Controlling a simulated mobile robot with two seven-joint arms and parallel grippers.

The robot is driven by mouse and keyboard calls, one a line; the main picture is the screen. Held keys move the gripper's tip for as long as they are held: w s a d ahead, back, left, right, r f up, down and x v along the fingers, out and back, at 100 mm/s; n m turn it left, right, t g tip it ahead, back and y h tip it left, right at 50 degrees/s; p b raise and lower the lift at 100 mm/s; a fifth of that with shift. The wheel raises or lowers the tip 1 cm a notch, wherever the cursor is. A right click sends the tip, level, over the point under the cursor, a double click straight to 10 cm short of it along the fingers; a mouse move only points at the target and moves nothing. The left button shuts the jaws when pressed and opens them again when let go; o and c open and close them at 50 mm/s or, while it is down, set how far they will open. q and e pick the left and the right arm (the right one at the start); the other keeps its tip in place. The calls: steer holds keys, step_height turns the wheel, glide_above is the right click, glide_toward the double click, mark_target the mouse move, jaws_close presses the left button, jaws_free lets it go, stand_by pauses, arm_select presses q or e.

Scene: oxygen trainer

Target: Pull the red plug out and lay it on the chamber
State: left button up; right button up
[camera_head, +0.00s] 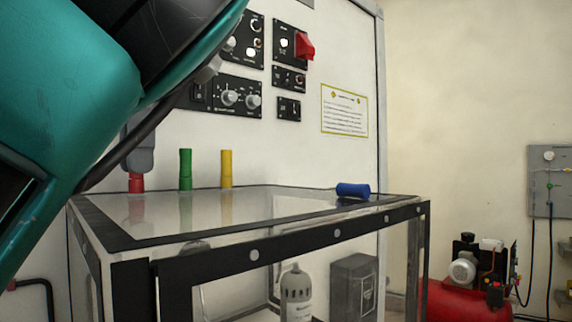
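The red plug (136,182) stands upright at the back left edge of the chamber top; only its lower part shows. My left gripper (138,160), grey, comes down from above over the plug's upper part and hides it. I see the gripper side-on and cannot tell whether its fingers are closed on the plug. The chamber (262,218) has a glassy top in a black frame. A green plug (185,169) and a yellow plug (226,169) stand upright along the same back edge. A blue plug (353,190) lies on its side on the chamber top at the right. My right gripper is not in view.
A white panel with black control modules (240,95), a red switch (305,46) and a notice (344,110) rises behind the chamber. The middle of the chamber top is clear. A red compressor (465,298) stands at the lower right. My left arm covers the upper left.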

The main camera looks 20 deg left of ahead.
arm_select(q)
jaws_close()
steer(key=shift+r, duration=0.1)
steer(key=shift+r+p, duration=1.1)
steer(key=shift+p, duration=0.1)
steer(key=shift+d+f, duration=0.1)
steer(key=shift+d, duration=0.2)
steer(key=shift+s+d+b, duration=0.1)
steer(key=shift+d+b, duration=0.6)
steer(key=shift+d, duration=0.15)
steer(key=shift+s+d+b, duration=0.15)
steer(key=shift+d+b, duration=0.1)
steer(key=shift+d, duration=0.95)
steer(key=shift+s+d+b, duration=0.1)
steer(key=shift+d+b, duration=0.15)
steer(key=shift+d, duration=0.9)
